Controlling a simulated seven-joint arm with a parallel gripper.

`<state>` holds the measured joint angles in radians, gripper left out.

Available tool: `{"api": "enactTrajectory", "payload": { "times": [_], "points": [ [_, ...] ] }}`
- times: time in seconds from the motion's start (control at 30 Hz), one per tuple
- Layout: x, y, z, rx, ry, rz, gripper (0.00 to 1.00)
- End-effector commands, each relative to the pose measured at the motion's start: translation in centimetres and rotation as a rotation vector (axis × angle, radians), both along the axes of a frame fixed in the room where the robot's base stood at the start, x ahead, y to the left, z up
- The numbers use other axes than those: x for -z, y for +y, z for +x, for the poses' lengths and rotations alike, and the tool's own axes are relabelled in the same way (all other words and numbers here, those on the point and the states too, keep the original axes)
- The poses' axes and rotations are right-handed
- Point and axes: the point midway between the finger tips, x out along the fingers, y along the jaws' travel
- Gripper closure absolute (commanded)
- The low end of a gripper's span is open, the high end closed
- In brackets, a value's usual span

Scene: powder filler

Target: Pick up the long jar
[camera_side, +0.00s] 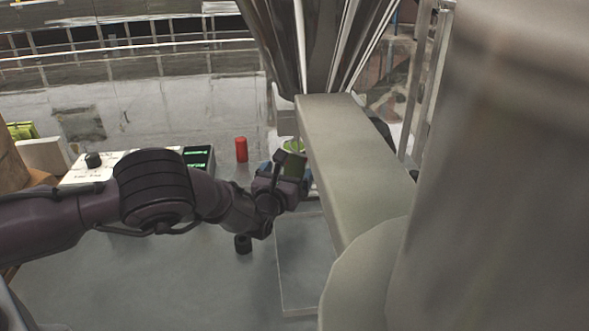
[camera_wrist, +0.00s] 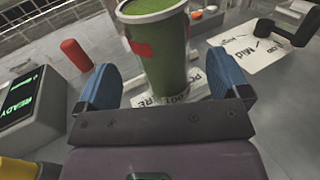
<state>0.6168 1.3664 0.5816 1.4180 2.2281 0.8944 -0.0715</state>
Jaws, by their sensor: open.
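A tall green jar (camera_wrist: 160,50), wider at the top with a red patch on its side, stands upright in the wrist view and is filled with green to near its rim. It also shows in the side view (camera_side: 292,166), partly hidden by my gripper and a grey beam. My gripper (camera_wrist: 168,86) is open, its two blue fingers on either side of the jar's lower part. In the wrist view, gaps show between the fingers and the jar, so I see no grip. In the side view my gripper (camera_side: 283,180) is low beside the beam.
A red cylinder (camera_side: 241,149) stands to the left, near a box with a green-lit display (camera_side: 199,157). A white labelled panel (camera_side: 115,165) lies farther left. A large grey beam (camera_side: 355,165) blocks the right. Open grey table (camera_side: 150,280) lies in front.

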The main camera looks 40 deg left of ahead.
Motion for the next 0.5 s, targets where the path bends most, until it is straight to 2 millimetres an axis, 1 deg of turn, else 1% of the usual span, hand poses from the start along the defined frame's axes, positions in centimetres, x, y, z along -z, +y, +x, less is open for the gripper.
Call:
{"api": "enactTrajectory", "payload": {
  "times": [0.2,0.3,0.5],
  "points": [
    [0.3,0.9,2.8,-0.001,-0.001,0.001,0.06],
    [0.3,1.2,3.8,-0.002,-0.001,0.0,0.06],
    [0.2,1.4,4.6,-0.001,-0.001,0.0,0.06]
  ]
}}
